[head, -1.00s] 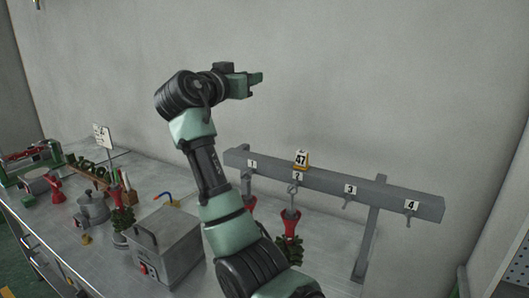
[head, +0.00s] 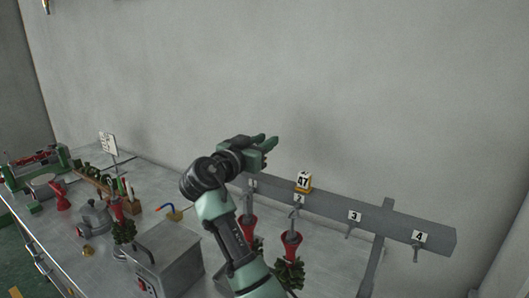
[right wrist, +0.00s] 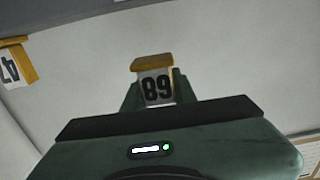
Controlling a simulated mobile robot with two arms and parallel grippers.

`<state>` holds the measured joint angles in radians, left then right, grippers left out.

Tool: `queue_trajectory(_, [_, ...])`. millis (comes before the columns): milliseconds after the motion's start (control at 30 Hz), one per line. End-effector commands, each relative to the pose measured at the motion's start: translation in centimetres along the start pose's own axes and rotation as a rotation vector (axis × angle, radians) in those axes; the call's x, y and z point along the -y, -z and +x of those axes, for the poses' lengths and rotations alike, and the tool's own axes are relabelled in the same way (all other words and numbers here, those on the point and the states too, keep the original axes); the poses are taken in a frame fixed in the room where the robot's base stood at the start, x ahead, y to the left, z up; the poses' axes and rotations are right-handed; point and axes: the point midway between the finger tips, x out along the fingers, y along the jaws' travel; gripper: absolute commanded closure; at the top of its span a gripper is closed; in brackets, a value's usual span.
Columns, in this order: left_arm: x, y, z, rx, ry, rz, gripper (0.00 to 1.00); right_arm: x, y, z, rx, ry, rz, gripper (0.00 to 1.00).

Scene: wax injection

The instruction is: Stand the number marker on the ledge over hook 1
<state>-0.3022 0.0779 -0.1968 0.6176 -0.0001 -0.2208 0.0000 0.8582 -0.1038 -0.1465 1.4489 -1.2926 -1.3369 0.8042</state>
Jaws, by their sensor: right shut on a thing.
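The number marker (right wrist: 156,85) is a white plate with a yellow base; its digits read like 89 in the right wrist view, where the neighbouring marker shows upside down. My right gripper (head: 268,143) is shut on it. The marker itself cannot be made out in the head view. The gripper appears just above the left end of the grey ledge (head: 330,204) in the head view. The hook 1 label (head: 253,184) shows faintly below the gripper. My left gripper is not in view.
A yellow-based marker 47 (head: 304,182) stands on the ledge over hook 2; it also shows in the right wrist view (right wrist: 18,64). Red-topped pieces (head: 291,243) hang below hooks 1 and 2. Hooks 3 and 4 are bare. A grey box (head: 168,262) stands on the bench.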

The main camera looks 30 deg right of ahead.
Motion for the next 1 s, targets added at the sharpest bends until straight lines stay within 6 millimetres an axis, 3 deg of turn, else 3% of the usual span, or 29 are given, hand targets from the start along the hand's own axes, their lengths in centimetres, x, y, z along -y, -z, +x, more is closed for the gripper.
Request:
queue_trajectory(100, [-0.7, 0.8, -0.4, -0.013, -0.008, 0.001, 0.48, 0.0, -0.9, 0.0, 0.000, 0.000, -0.002, 1.00])
queue_trajectory(333, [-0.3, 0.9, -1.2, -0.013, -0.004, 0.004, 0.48, 0.0, -3.9, 0.0, 0.001, 0.000, -0.002, 1.00])
queue_trajectory(700, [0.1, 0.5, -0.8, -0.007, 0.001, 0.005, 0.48, 0.0, -4.4, 0.0, 0.000, 0.000, 0.001, 1.00])
queue_trajectory(733, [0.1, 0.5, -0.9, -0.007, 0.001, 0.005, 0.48, 0.0, -4.3, 0.0, 0.000, 0.000, 0.001, 0.68])
queue_trajectory(800, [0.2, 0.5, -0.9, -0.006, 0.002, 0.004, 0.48, 0.0, -4.3, 0.0, 0.000, 0.000, 0.001, 0.52])
queue_trajectory(1000, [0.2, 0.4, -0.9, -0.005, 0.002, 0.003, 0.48, 0.0, -4.3, 0.0, 0.000, 0.000, 0.001, 0.52])
